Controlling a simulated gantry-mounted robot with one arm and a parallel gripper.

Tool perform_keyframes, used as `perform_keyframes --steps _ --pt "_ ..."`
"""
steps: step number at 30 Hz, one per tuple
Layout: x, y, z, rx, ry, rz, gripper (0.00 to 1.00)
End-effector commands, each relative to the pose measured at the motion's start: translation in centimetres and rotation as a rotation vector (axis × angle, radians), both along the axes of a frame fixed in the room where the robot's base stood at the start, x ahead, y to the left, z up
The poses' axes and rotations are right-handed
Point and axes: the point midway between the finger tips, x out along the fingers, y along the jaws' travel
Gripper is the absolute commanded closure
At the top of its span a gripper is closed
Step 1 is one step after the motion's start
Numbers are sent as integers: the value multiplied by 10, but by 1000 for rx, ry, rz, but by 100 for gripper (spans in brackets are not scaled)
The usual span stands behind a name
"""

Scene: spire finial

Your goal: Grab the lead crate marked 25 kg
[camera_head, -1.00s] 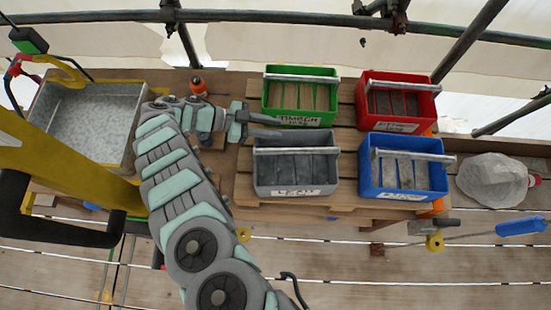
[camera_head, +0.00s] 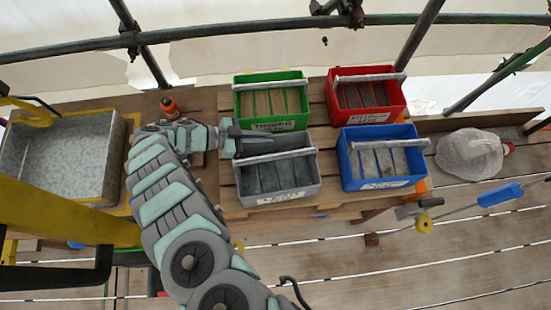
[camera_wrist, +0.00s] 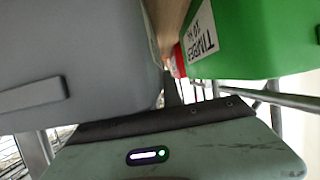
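The grey lead crate (camera_head: 290,179) stands on the pallet, with a pale label on its front, only partly legible, and a bar handle (camera_head: 275,156) across its top. In the wrist view a grey crate wall (camera_wrist: 75,75) fills the left side. My gripper (camera_head: 268,134) is at the back edge of the lead crate, beside the gap to the green timber crate (camera_head: 271,126), which is at the right in the wrist view. The fingers overlap in the head view and only one shows clearly in the wrist view, so their opening is unclear. No grip on the handle is visible.
A red crate (camera_head: 368,118) and a blue crate (camera_head: 376,185) stand to the right. A metal tray (camera_head: 120,165) and an orange bottle (camera_head: 169,108) are at the left. Scaffold tubes (camera_head: 200,31) cross the back. A plastic bag (camera_head: 470,154) lies far right.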

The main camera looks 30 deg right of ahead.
Motion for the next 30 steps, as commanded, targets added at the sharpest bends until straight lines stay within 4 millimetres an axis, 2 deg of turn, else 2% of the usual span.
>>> perform_keyframes --steps 3,30 --pt "0 0 0 0 0 0 100" --pt "0 0 0 0 0 -1 100"
